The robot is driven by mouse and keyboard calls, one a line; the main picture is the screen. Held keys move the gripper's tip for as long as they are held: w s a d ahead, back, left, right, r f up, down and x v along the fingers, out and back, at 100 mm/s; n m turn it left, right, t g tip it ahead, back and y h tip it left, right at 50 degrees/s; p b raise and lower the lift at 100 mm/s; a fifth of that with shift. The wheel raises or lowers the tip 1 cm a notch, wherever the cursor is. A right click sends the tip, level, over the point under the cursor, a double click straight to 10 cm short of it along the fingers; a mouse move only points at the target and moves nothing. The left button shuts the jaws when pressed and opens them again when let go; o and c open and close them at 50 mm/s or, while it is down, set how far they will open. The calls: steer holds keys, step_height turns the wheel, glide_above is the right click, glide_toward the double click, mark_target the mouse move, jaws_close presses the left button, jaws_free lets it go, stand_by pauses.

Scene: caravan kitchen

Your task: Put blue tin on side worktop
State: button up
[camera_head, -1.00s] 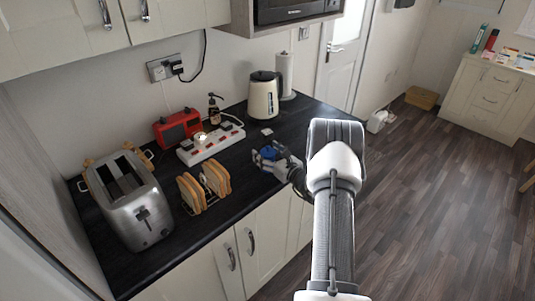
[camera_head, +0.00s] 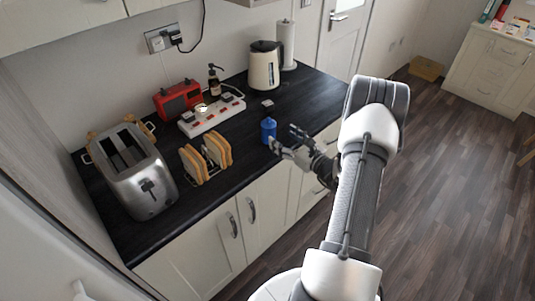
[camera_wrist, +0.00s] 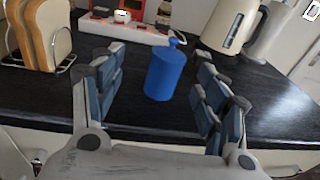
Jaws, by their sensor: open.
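The blue tin (camera_head: 268,130) stands upright on the dark worktop (camera_head: 245,165), near its front edge. It also shows in the wrist view (camera_wrist: 165,73), straight ahead and roughly midway between my fingers. My gripper (camera_head: 283,139) is open and empty, just in front of the tin and apart from it. Both fingers show in the wrist view (camera_wrist: 160,95), spread to the left and right with the tin a little beyond them.
A toast rack (camera_head: 206,157) with bread and a toaster (camera_head: 135,170) stand left of the tin. Behind are a white power strip (camera_head: 212,114), a red radio (camera_head: 178,99), a soap bottle (camera_head: 214,84) and a kettle (camera_head: 264,66). Another cabinet (camera_head: 492,65) stands far right.

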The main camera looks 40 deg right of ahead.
steer(key=w+a+r+n+g+y, duration=0.2)
steer(key=a+r+n+y, duration=0.3)
steer(key=a, duration=0.4)
steer(key=w+a+r+n+g+y, duration=0.1)
steer(key=a+r+n+y, duration=0.25)
steer(key=a+r, duration=0.4)
steer(key=s+a+r+n+g+y, duration=0.1)
steer(key=s+a+r+n+g, duration=0.2)
steer(key=a, duration=0.4)
steer(key=s+a+r+n+g+y, duration=0.1)
steer(key=a+n+g, duration=0.1)
steer(key=a+n, duration=0.35)
steer(key=s+a+r+n+g+h, duration=0.35)
steer(key=s+a+n+g, duration=0.35)
steer(key=s+a+n, duration=0.6)
steer(key=s+d+r+n+t+h, duration=0.1)
steer(key=s+d+n+h, duration=0.4)
steer(key=s, duration=0.6)
steer(key=shift+s+d+r+n+t+h, duration=0.3)
steer(key=shift+d+n+t+h, duration=0.1)
steer(key=shift+d+t+h, duration=0.55)
